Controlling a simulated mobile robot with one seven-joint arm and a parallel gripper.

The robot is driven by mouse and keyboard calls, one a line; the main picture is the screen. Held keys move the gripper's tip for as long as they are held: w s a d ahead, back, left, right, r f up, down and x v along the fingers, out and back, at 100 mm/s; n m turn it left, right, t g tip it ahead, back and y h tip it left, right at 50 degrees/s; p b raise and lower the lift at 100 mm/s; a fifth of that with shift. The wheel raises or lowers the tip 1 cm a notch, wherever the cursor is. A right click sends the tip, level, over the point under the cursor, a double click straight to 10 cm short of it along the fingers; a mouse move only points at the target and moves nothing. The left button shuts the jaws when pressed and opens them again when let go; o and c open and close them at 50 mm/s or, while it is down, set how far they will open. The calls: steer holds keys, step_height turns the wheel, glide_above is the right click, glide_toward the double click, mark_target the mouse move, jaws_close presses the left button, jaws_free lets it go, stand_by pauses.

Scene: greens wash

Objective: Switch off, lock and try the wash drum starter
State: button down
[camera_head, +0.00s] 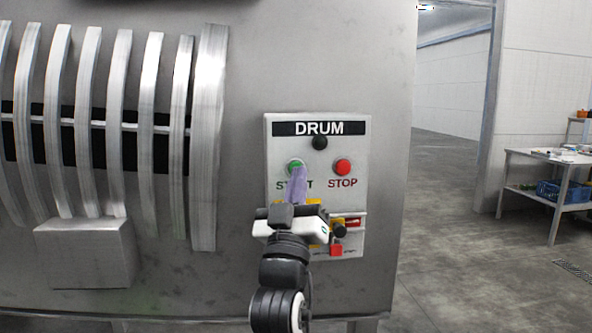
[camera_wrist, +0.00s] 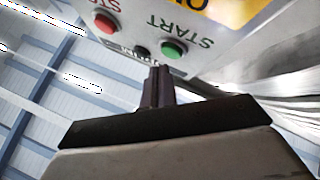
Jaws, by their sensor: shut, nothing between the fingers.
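The drum starter box (camera_head: 356,197) is a grey panel labelled DRUM on the steel machine. It has a green START button (camera_head: 295,165), a red STOP button (camera_head: 343,167) and a dark round knob or lamp (camera_head: 320,142) above them. My gripper (camera_head: 299,172) is shut and empty, its fingertips just below or at START. Whether they touch it I cannot tell. In the wrist view START (camera_wrist: 173,49) and STOP (camera_wrist: 105,23) appear upside down beyond the shut fingers (camera_wrist: 157,72). Low on the box are a yellow part, a black knob (camera_head: 339,230) and a red padlock-like piece (camera_head: 336,247), partly hidden by my gripper.
The ribbed steel drum (camera_head: 120,130) and a projecting steel block (camera_head: 85,252) are left of the box. At right, a worktable (camera_head: 545,160) holds a blue crate (camera_head: 556,191) on its lower level. Open concrete floor lies between machine and table.

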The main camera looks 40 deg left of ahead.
steer(key=shift+w+a, duration=0.1)
stand_by(0.7)
steer(key=shift+w+a, duration=0.2)
steer(key=shift+w+a+b, duration=0.25)
steer(key=shift+a+b, duration=0.05)
steer(key=shift+a, duration=0.05)
stand_by(0.8)
stand_by(0.3)
steer(key=shift+s+d, duration=0.55)
steer(key=shift+d, duration=0.1)
steer(key=s+d, duration=0.3)
steer(key=shift+s+d, duration=0.1)
steer(key=shift+d, duration=0.3)
stand_by(0.8)
